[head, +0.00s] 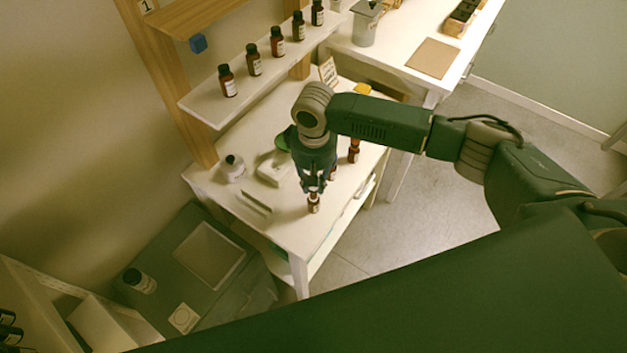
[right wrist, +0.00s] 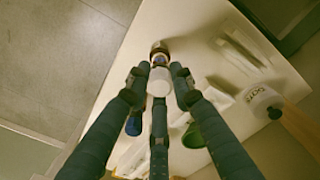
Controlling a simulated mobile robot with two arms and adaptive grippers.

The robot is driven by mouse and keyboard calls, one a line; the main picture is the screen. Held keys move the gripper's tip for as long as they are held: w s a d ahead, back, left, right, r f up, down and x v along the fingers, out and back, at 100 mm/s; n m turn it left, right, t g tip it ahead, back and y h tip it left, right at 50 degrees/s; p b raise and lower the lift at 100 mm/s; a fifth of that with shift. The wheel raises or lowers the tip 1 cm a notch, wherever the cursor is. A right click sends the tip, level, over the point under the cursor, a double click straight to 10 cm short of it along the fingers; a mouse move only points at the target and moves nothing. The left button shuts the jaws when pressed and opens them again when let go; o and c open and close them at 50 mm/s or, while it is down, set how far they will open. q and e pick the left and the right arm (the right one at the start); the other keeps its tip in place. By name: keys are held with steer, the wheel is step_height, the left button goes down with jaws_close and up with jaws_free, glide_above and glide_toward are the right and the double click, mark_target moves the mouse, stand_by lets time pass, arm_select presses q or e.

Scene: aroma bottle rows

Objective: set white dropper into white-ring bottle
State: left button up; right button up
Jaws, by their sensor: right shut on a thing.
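My right gripper (head: 314,187) is over the front part of the white table, pointing down. In the right wrist view its fingers (right wrist: 158,80) are shut around a white dropper (right wrist: 158,85). A small brown bottle (head: 313,204) with a pale label stands directly below the gripper; it also shows in the right wrist view (right wrist: 160,47), just beyond the dropper. Whether the dropper touches the bottle's mouth I cannot tell, and the colour of the bottle's ring is not clear. My left gripper is not in view.
Another brown bottle (head: 354,153) stands behind my right gripper. A white labelled bottle (head: 233,169) stands at the table's left. A white shelf (head: 200,105) above holds a row of brown bottles (head: 254,60). A grey cabinet (head: 165,250) stands lower left.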

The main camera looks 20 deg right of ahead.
steer(key=shift+f, duration=0.1)
steer(key=shift+f+b, duration=0.6)
steer(key=shift+f, duration=0.7)
steer(key=o, duration=0.8)
steer(key=shift+c, duration=0.2)
steer(key=shift+r, duration=0.1)
